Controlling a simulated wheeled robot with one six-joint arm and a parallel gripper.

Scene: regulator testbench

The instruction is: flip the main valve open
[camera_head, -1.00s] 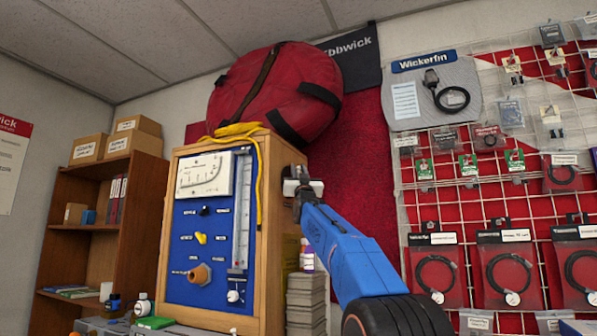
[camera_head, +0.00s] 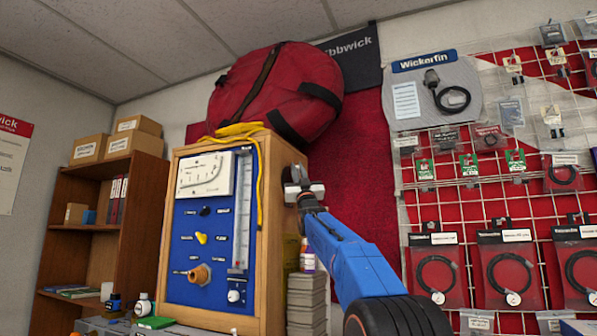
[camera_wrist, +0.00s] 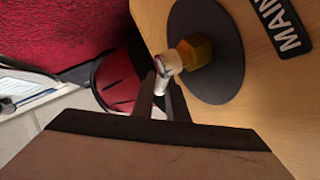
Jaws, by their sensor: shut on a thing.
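The main valve shows in the wrist view: a brass hex fitting (camera_wrist: 197,50) on a round dark plate (camera_wrist: 228,50) on a wooden side panel, beside a black label (camera_wrist: 283,28) reading "MAIN". A pale, shiny valve handle (camera_wrist: 163,82) sticks out from the fitting. My gripper (camera_wrist: 163,88) has its two dark fingers around this handle and is shut on it. In the head view my gripper (camera_head: 297,180) is at the right side of the wooden testbench cabinet (camera_head: 277,230); the valve is hidden there.
The cabinet's blue panel (camera_head: 210,265) carries a gauge and knobs. A red bag (camera_head: 275,95) and yellow cord (camera_head: 240,130) lie on top. A grey stack (camera_head: 306,300) stands below my arm. A grid rack (camera_head: 480,210) with hanging packs is to the right.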

